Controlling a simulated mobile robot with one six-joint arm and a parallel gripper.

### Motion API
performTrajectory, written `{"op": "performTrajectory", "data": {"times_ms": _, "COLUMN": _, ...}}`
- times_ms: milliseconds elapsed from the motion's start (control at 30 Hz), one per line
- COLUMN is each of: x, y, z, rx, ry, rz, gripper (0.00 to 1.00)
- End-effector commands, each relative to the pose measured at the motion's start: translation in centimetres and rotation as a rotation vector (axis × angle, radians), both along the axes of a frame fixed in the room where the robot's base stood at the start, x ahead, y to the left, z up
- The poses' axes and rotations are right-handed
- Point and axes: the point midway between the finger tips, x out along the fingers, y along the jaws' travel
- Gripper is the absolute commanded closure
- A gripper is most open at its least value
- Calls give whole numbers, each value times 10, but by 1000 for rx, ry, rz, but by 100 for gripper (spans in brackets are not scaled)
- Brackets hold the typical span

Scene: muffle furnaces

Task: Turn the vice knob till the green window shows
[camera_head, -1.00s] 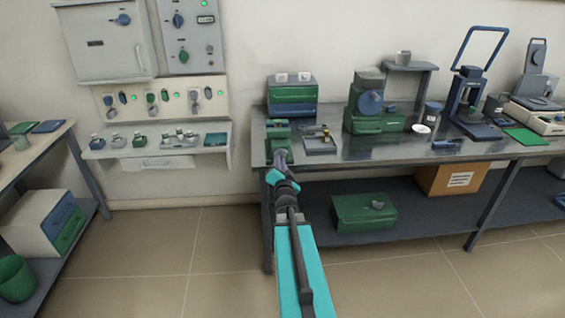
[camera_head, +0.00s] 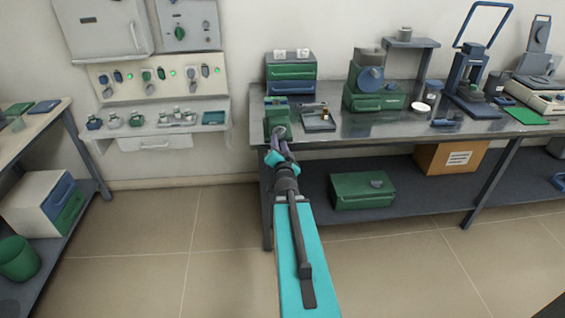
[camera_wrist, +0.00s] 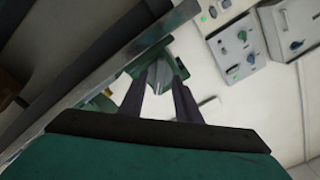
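The green vice (camera_head: 277,112) stands at the front left corner of the metal bench. Its round grey knob (camera_head: 280,132) faces the front edge, and my gripper (camera_head: 279,142) is right at it. In the wrist view, the two dark fingers of my gripper (camera_wrist: 160,88) stand apart on either side of the grey knob (camera_wrist: 159,76), with part of the green vice (camera_wrist: 181,68) behind. I cannot tell whether the fingers touch the knob. No green window can be made out on the vice in either view.
A small tray (camera_head: 318,123) lies right of the vice, and a green and blue drawer box (camera_head: 291,79) stands behind it. The bench edge (camera_wrist: 110,73) runs close beside my gripper in the wrist view. A green case (camera_head: 362,191) sits on the lower shelf.

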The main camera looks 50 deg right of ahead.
Motion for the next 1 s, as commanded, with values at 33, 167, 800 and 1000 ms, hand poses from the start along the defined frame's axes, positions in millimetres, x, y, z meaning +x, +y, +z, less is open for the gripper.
{"op": "performTrajectory", "data": {"times_ms": 33, "x": -5, "y": 4, "z": 1, "rx": 0, "ry": 0, "rz": 0, "gripper": 70}}
{"op": "performTrajectory", "data": {"times_ms": 167, "x": -6, "y": 5, "z": 3, "rx": 1, "ry": 2, "rz": 1, "gripper": 70}}
{"op": "performTrajectory", "data": {"times_ms": 800, "x": -24, "y": 20, "z": 3, "rx": 1, "ry": 2, "rz": -1, "gripper": 70}}
{"op": "performTrajectory", "data": {"times_ms": 1000, "x": -29, "y": 24, "z": 3, "rx": 1, "ry": 1, "rz": 0, "gripper": 70}}
